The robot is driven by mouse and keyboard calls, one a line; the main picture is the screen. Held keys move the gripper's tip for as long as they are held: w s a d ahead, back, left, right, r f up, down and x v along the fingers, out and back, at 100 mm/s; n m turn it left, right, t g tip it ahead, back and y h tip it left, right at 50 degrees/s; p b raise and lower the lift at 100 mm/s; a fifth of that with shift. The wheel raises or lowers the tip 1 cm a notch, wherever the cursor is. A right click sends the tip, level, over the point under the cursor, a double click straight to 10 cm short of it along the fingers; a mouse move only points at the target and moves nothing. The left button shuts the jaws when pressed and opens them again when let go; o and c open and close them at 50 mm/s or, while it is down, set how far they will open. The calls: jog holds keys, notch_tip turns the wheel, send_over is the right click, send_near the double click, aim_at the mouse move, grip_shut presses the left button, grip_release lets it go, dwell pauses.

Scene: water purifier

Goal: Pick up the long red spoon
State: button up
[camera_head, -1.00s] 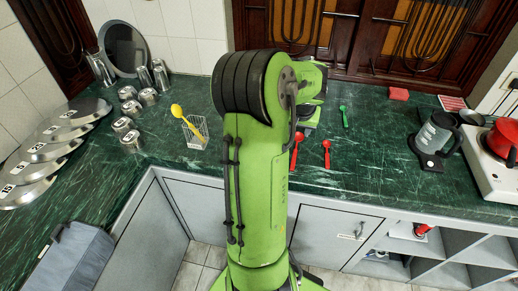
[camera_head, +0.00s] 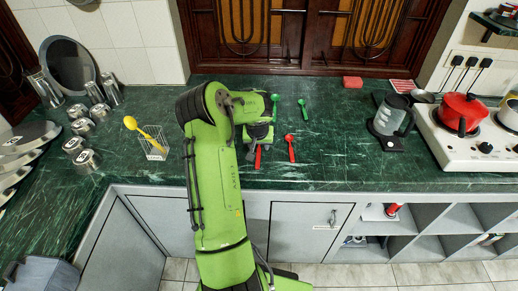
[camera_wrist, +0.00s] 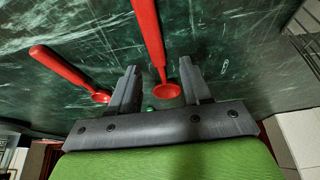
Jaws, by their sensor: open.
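The long red spoon (camera_wrist: 149,38) lies on the green marble counter, its handle running out of the top of the wrist view. Its bowl (camera_wrist: 167,91) shows between the two fingers of my gripper (camera_wrist: 158,66), which is open with nothing held. In the head view my gripper (camera_head: 259,132) is over this spoon (camera_head: 258,157), hiding much of it. A shorter red spoon (camera_head: 291,148) lies just to the right; in the wrist view it is on the left (camera_wrist: 68,68), outside the fingers. Whether the fingers touch the counter I cannot tell.
Two green spoons, one long (camera_head: 275,107) and one short (camera_head: 303,110), lie behind the red ones. A kettle (camera_head: 388,120) and a stove with a red pot (camera_head: 460,112) stand right.

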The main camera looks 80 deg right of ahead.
jog(key=shift+d+f, duration=0.25)
jog(key=shift+f, duration=0.25)
jog(key=shift+f, duration=0.1)
jog(key=shift+c, duration=0.3)
grip_shut()
